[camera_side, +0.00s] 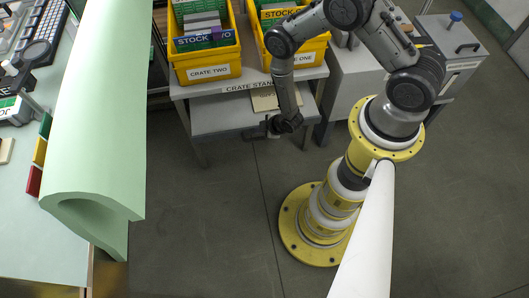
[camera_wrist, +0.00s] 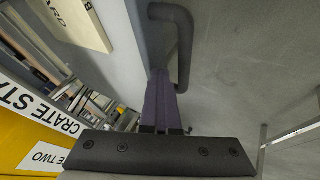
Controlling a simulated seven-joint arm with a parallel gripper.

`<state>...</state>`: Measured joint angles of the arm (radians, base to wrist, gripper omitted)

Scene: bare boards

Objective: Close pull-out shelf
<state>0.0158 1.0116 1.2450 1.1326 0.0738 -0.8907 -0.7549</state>
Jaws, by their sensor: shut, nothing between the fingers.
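The pull-out shelf (camera_side: 225,115) is a light grey board below the crate stand (camera_side: 250,88). It juts out from under the stand's top. In the wrist view its surface (camera_wrist: 118,45) runs along the left, with a dark bar handle (camera_wrist: 182,45) on its front edge. My gripper (camera_wrist: 161,80) is shut and empty, its purple fingers together at the front edge beside the handle. I cannot tell whether the fingers touch the shelf or handle. In the side view my gripper is at the shelf's front, its fingertips hard to make out.
A flat cream box (camera_side: 268,98) lies on the shelf. A grey cabinet (camera_side: 355,80) is to the right, a green-covered bench (camera_side: 95,130) to the left. The floor in front is clear.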

